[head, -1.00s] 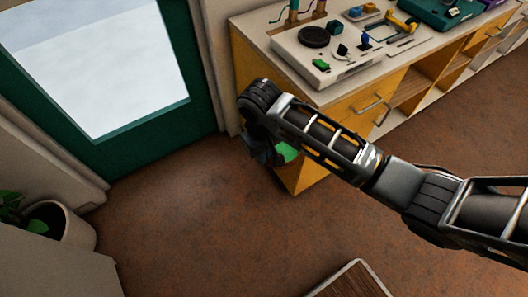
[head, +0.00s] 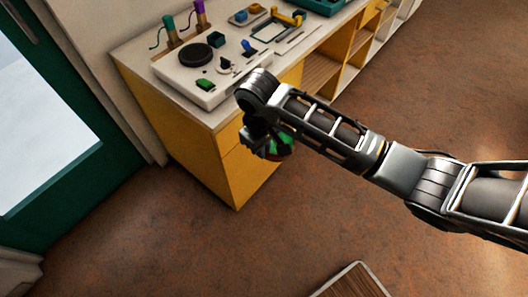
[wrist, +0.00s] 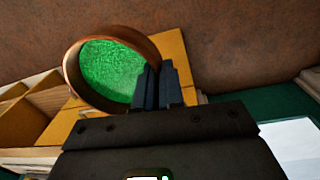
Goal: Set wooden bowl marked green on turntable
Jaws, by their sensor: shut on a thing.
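The wooden bowl marked green (wrist: 108,72) has a brown wooden rim and a green inside. My gripper (wrist: 155,85) is shut on the bowl's rim in the wrist view. In the head view the bowl shows as a bit of green (head: 282,144) below my wrist, mostly hidden by my gripper (head: 262,150). It is held in the air in front of the yellow cabinet. The turntable is likely the round black disc (head: 196,55) on the white panel on the counter, up and left of my gripper. The disc looks empty.
The white panel (head: 172,72) also carries a green block (head: 205,84), a black knob and a blue piece. Teal and purple handles (head: 200,14) stand behind it. The yellow cabinet's (head: 240,178) counter edge lies beside my arm. A wooden board (head: 350,282) is on the floor.

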